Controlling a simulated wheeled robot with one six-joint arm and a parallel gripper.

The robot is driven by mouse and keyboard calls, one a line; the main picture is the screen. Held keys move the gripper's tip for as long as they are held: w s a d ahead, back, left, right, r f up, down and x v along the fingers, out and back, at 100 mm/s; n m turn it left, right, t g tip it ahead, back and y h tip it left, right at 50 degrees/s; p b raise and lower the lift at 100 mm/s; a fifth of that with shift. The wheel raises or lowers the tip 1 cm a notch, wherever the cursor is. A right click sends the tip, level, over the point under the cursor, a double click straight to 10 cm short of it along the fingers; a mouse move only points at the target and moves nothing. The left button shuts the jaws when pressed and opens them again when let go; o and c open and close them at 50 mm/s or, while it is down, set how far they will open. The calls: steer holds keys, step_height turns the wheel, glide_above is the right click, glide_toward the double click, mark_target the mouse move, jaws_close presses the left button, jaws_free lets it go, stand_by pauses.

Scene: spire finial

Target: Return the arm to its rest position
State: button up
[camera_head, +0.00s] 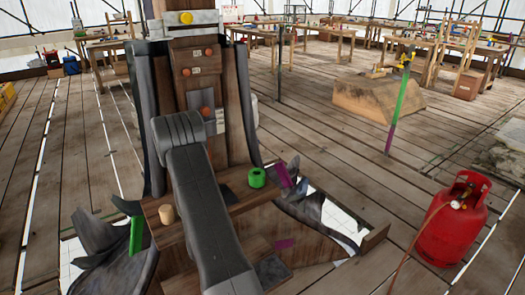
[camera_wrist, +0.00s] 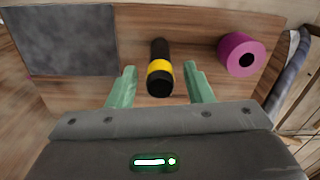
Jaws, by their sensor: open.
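In the wrist view, my gripper (camera_wrist: 159,80) is open, its two pale green fingers spread apart. A black cylinder with a yellow band (camera_wrist: 158,68) shows in the gap between the fingers, and neither finger touches it. I cannot tell how far in front of the fingers it stands. In the head view, my dark grey arm crosses the wooden stand, and my gripper cannot be made out there.
A magenta ring (camera_wrist: 241,54) and a dark grey plate (camera_wrist: 62,40) flank the cylinder on the wooden board. A green ring (camera_head: 257,177) and a tan peg (camera_head: 167,214) stand beside my arm. A red gas bottle (camera_head: 452,225) stands right. Open plank floor lies behind it.

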step_height(320, 180, down, 4)
steer(key=shift+f, duration=0.1)
steer(key=shift+r, duration=0.2)
stand_by(0.3)
